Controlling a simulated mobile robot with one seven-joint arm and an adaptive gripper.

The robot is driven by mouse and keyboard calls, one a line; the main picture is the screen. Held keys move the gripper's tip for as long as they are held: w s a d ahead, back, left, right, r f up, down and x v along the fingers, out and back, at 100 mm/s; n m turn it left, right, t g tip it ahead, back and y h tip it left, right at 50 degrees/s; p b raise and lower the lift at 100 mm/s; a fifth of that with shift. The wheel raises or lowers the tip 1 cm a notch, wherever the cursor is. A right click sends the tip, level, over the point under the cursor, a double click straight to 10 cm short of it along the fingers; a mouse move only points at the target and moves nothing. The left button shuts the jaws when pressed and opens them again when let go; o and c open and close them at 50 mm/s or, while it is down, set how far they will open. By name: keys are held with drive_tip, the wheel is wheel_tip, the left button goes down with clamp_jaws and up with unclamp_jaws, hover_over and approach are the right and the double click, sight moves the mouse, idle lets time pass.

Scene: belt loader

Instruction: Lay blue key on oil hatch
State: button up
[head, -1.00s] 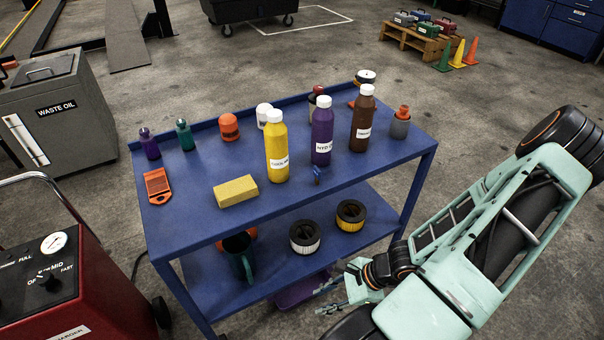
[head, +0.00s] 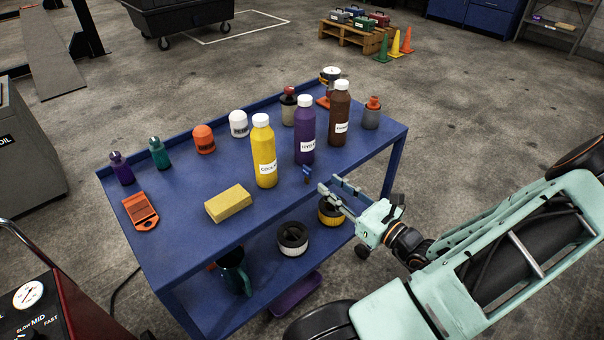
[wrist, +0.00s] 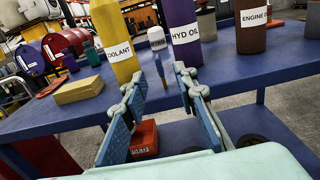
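The small blue key (head: 307,174) stands near the front edge of the blue cart's top, in front of the purple HYD bottle (head: 305,135). I cannot make out an oil hatch in either view.
The blue cart (head: 185,255) also bears a yellow bottle (head: 264,155), a brown bottle (head: 339,115), a yellow sponge (head: 229,204) and an orange scraper (head: 140,210). Filters lie on its lower shelf. A red machine with a dial (head: 28,295) stands at bottom left.

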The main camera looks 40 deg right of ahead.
sight(311, 172)
drive_tip(key=w, duration=0.6)
drive_tip(key=w+a, duration=0.1)
drive_tip(key=w, duration=0.2)
drive_tip(key=shift+w, duration=0.4)
clamp_jaws()
